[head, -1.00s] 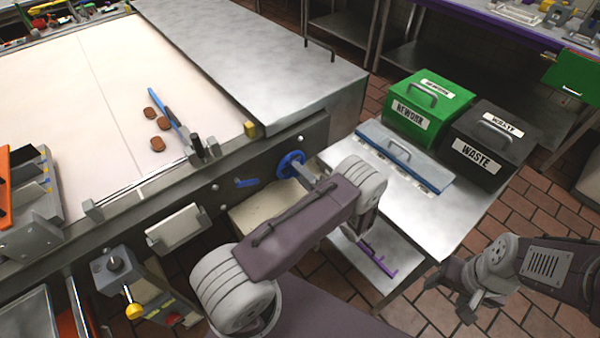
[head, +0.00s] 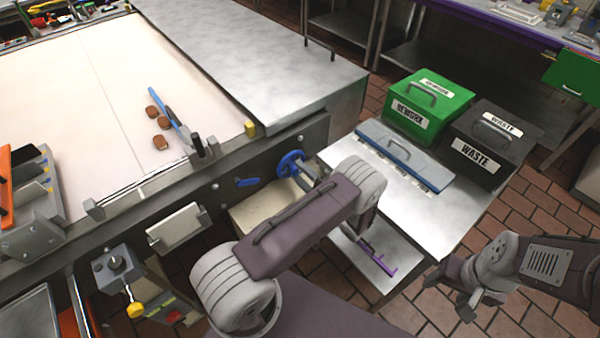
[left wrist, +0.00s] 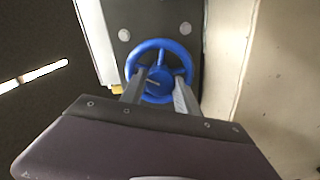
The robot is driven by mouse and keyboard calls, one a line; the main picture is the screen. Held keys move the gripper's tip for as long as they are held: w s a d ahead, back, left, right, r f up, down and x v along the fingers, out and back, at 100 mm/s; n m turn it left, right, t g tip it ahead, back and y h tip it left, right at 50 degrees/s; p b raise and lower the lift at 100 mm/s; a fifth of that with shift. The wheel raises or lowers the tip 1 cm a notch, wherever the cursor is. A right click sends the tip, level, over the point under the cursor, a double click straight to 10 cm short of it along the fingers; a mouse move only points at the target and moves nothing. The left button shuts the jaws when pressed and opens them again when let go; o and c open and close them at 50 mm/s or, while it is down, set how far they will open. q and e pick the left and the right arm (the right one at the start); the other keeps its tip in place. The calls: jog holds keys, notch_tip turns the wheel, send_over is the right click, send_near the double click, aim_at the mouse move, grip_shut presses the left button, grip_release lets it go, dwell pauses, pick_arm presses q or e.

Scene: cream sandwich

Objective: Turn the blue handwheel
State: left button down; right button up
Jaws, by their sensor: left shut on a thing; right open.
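The blue handwheel (head: 290,164) is mounted on the dark side panel of the conveyor machine. It shows as a full ring with spokes and a hub in the left wrist view (left wrist: 159,47). My left gripper (left wrist: 160,88) is shut on the handwheel, with one finger on each side of the hub, inside the rim. In the head view my left gripper (head: 303,173) is partly hidden behind my own arm. My right gripper (head: 466,303) is open and empty at the lower right, above the tiled floor.
A steel table (head: 455,214) to the right bears a green REWORK box (head: 428,106), a black WASTE box (head: 492,142) and a blue-lidded tray (head: 405,157). Brown biscuits (head: 160,142) lie on the pale belt (head: 90,90).

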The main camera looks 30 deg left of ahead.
pick_arm(q)
jog(key=shift+f, duration=0.1)
jog(key=c, duration=0.9)
grip_release()
jog(key=shift+d, duration=0.15)
jog(key=v, duration=0.9)
jog(key=shift+b, duration=0.45)
